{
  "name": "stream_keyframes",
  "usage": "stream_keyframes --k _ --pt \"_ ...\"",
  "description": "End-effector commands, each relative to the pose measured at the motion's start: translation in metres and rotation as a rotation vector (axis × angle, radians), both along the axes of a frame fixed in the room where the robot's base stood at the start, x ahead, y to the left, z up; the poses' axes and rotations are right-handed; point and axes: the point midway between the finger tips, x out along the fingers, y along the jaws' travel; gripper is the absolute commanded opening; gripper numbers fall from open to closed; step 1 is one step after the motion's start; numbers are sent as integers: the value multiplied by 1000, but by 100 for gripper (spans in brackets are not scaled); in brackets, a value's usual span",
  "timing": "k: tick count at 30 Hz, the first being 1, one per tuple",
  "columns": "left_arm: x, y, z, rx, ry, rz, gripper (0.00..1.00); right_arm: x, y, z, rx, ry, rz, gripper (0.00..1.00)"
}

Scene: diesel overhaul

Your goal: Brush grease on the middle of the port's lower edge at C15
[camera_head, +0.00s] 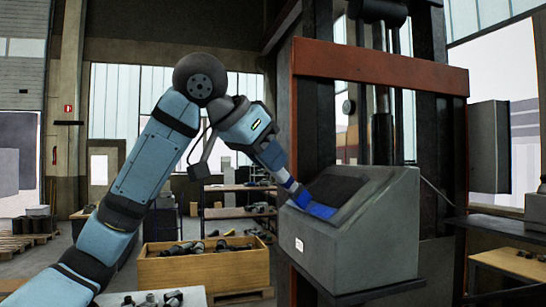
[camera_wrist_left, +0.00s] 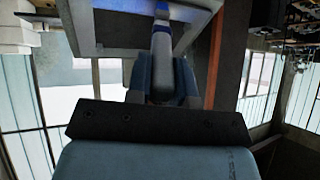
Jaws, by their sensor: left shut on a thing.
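A grey sloped-front housing (camera_head: 350,240) stands in the press, with a small white label (camera_head: 299,245) too small to read. Its slanted face has a dark port (camera_head: 338,187) with a blue patch (camera_head: 318,210) along its lower edge. My left gripper (camera_head: 281,176) is shut on the brush, its arm reaching in from the left. The brush (camera_head: 295,190), pale with a blue band, points at the port's lower edge by the blue patch; contact is unclear. In the left wrist view the brush's grey handle (camera_wrist_left: 162,70) sits between the fingers. My right gripper is not in view.
The red-brown press frame (camera_head: 380,67) rises around the housing. A wooden crate (camera_head: 205,271) of dark parts stands below my left arm, with shelves (camera_head: 240,200) behind. A bench (camera_head: 500,262) is at right. There is open air left of the housing.

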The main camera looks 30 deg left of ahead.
Motion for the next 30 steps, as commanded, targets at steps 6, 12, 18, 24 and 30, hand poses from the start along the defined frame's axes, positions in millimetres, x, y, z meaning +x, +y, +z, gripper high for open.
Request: stream_keyframes --k 6,12,18,24,30 --pt "5 6 0 -1 -1 -1 0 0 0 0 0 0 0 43" --pt "15 17 0 -2 0 0 0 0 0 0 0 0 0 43" --pt "25 28 0 -2 0 1 0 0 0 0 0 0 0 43" --pt "28 32 -1 -1 -1 1 0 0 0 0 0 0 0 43" --pt "39 45 -1 -2 1 1 0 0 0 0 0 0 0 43"
